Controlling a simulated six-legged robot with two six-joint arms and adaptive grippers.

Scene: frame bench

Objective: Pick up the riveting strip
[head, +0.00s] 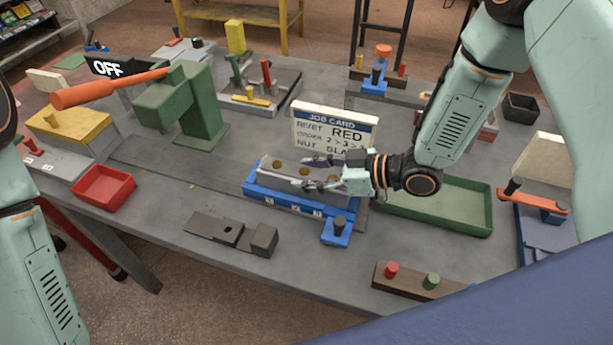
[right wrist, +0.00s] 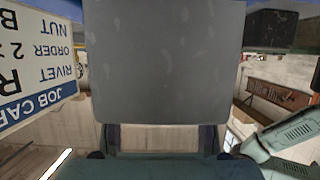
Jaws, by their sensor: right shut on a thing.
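The riveting strip (head: 283,179) is a grey metal piece with round brass-coloured spots along its top. In the head view it is at the blue fixture (head: 290,203), whose front carries small number labels. My right gripper (head: 322,173) is shut on the strip near its right end, with its fingers partly covering the top. In the right wrist view a broad grey plate (right wrist: 170,60), which looks like the strip, fills the middle close to the camera. I cannot tell whether the strip is clear of the fixture. My left gripper is out of view.
A job card (head: 334,128) stands right behind the fixture. A green tray (head: 440,222) lies to the right under my right arm. A green press (head: 190,105) with an orange lever and a red bin (head: 104,188) are left. A dark bar (head: 232,234) lies in front.

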